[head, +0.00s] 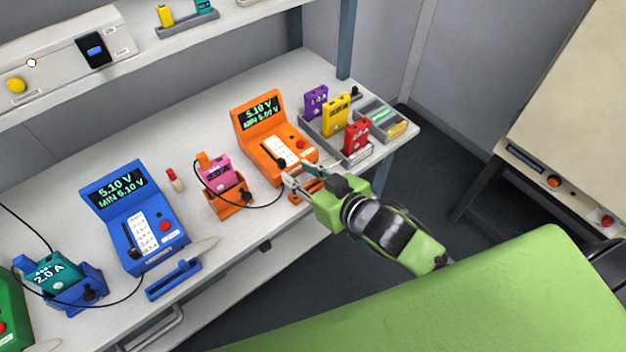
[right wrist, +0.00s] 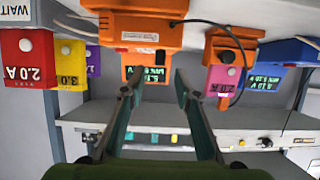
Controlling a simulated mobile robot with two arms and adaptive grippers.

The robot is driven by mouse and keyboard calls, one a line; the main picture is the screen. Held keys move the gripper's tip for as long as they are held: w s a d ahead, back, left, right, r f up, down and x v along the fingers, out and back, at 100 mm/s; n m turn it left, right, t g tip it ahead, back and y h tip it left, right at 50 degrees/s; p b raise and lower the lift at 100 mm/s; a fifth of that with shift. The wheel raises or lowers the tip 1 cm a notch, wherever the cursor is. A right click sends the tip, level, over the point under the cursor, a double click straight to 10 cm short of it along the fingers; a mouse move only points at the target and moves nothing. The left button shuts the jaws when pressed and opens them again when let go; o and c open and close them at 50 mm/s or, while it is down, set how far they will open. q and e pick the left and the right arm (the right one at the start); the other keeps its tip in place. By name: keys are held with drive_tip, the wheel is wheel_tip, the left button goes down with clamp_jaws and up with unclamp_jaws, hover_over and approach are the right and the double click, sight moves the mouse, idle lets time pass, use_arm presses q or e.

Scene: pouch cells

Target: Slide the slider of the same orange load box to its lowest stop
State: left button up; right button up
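The orange load box (head: 248,122) stands on the bench with its display lit, reading 5.10 V on top. On its sloped front, a black slider knob (head: 280,162) sits near the lower end of its slot, beside a white scale. I cannot tell whether it touches the stop. My right gripper (head: 296,176) is open and empty, just in front of the box's lower front edge, near the slider. In the right wrist view, the orange box (right wrist: 118,32) shows upside down beyond the spread fingers (right wrist: 158,78); the knob is not clear there. My left gripper is not in view.
An orange holder (head: 232,203) with a pink cell (head: 218,173) stands left of the box, its cable running towards my right gripper. A grey tray (head: 322,137) with purple, yellow and red cells is on the right. A blue load box (head: 122,215) stands further left.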

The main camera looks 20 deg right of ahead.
drive_tip(key=v, duration=0.5)
drive_tip(key=shift+s+d+r, duration=0.1)
drive_tip(key=shift+s, duration=0.2)
drive_tip(key=s+d+f+m+g+h, duration=0.1)
drive_tip(key=s+d+f+g+h, duration=0.15)
drive_tip(key=s+f+g, duration=0.4)
drive_tip(key=s+d+f+m+g+h, duration=0.1)
drive_tip(key=s+d+f+g+h, duration=0.2)
drive_tip(key=s+f, duration=0.6)
wheel_tip(320, 180, down, 23)
drive_tip(key=s+y, duration=0.1)
drive_tip(key=s, duration=0.2)
drive_tip(key=s+d+f+g, duration=0.1)
drive_tip(key=s+d+f, duration=0.1)
drive_tip(key=s+f, duration=0.6)
drive_tip(key=s+d+f+g, duration=0.1)
drive_tip(key=s+f, duration=0.8)
drive_tip(key=shift+s+d, duration=0.25)
drive_tip(key=shift+d, duration=0.1)
